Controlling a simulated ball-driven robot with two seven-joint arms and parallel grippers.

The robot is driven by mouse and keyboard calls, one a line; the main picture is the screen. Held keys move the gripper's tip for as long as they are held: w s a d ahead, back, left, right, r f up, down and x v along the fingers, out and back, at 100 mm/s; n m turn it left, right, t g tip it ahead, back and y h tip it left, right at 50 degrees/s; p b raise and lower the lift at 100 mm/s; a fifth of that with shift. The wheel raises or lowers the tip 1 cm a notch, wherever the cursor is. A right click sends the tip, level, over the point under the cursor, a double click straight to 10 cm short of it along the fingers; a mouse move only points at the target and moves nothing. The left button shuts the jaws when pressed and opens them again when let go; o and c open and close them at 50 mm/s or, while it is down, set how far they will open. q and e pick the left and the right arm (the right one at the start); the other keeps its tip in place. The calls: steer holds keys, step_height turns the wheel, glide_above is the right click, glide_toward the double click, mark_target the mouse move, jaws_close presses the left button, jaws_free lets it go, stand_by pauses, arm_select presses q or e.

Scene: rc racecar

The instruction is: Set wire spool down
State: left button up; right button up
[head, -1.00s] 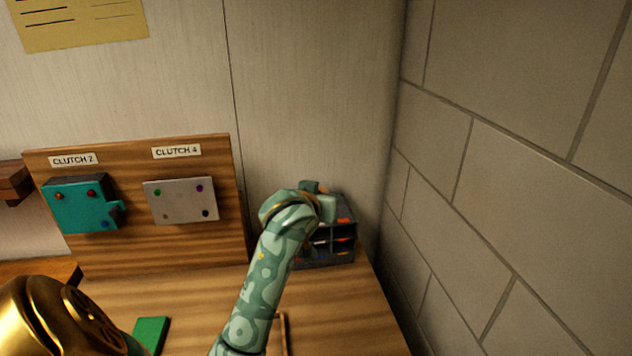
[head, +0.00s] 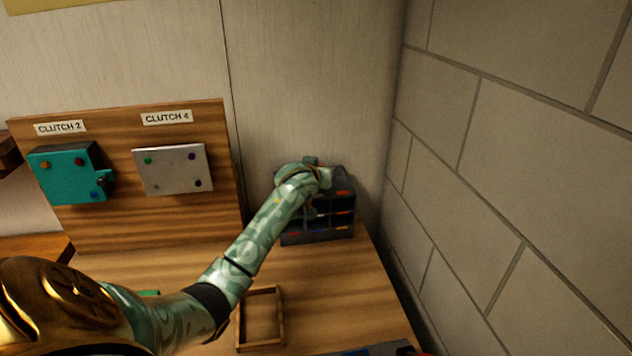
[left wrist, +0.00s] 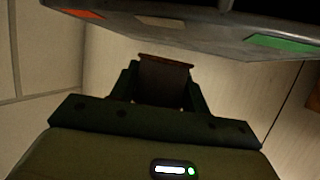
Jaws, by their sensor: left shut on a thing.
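My left arm reaches from the left to the front of a dark drawer organizer (head: 343,219) at the back right of the bench; its hand covers part of the organizer's upper left. In the left wrist view my left gripper (left wrist: 164,90) is shut on a dark piece with a brown edge, apparently the wire spool (left wrist: 165,64). The organizer's dark edge (left wrist: 200,35), with orange and green labels, lies close to the spool; I cannot tell whether they touch. In the head view I cannot make out the spool. My right gripper is not in view.
An empty wooden frame tray (head: 278,315) lies on the bench (head: 345,300). A board (head: 215,125) holds a teal box (head: 62,180) and a grey plate (head: 165,172). A brick wall (head: 530,150) bounds the right side. Bare bench lies right of the tray.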

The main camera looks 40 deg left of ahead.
arm_select(q)
step_height(320, 180, down, 2)
steer(key=shift+f, duration=0.1)
steer(key=o, duration=1)
steer(key=shift+o, duration=0.2)
